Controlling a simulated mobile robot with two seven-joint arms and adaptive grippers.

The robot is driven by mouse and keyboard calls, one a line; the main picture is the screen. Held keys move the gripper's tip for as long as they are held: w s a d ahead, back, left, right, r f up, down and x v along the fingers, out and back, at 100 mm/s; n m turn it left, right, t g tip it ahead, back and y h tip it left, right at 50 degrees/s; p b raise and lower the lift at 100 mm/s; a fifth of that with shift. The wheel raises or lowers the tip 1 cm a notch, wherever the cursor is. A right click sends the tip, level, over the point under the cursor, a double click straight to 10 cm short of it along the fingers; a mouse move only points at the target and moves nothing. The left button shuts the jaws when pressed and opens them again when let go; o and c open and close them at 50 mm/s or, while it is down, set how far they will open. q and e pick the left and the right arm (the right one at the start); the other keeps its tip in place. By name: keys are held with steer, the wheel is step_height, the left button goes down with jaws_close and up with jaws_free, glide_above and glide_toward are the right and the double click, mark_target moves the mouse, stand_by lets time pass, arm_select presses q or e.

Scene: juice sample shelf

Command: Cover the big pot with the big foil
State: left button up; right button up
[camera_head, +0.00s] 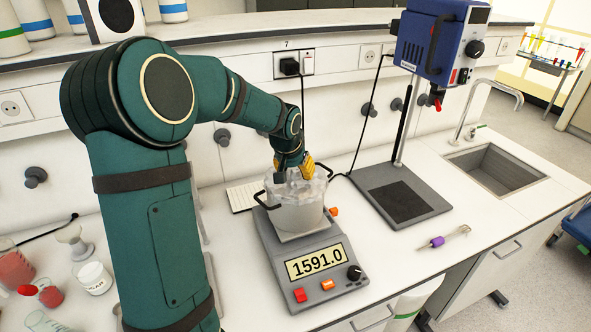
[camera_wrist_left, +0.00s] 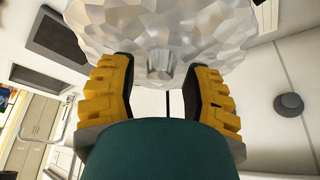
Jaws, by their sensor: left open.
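The big pot (camera_head: 297,217), grey and translucent with dark side handles, stands upright on a scale. The big foil (camera_head: 312,186), crinkled and silvery, lies over the pot's top. My left gripper (camera_head: 293,170) is just above the foil, pointing down. In the left wrist view the foil (camera_wrist_left: 160,25) fills the top, with a small knob (camera_wrist_left: 160,63) between the yellow fingers of my left gripper (camera_wrist_left: 161,66). The fingers are apart, with gaps beside the knob. The pot's far rim is partly hidden. My right gripper is out of view.
The scale (camera_head: 310,252) reads 1591.0. A blue overhead stirrer (camera_head: 436,45) on a grey stand base (camera_head: 430,215) is to the right, before a sink (camera_head: 497,166). A purple-handled tool (camera_head: 438,241) lies on the bench. Jars and red flasks stand at lower left.

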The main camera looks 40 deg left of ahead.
arm_select(q)
steer(key=v, duration=1.1)
steer(key=shift+r, duration=0.35)
steer(key=shift+s, duration=0.15)
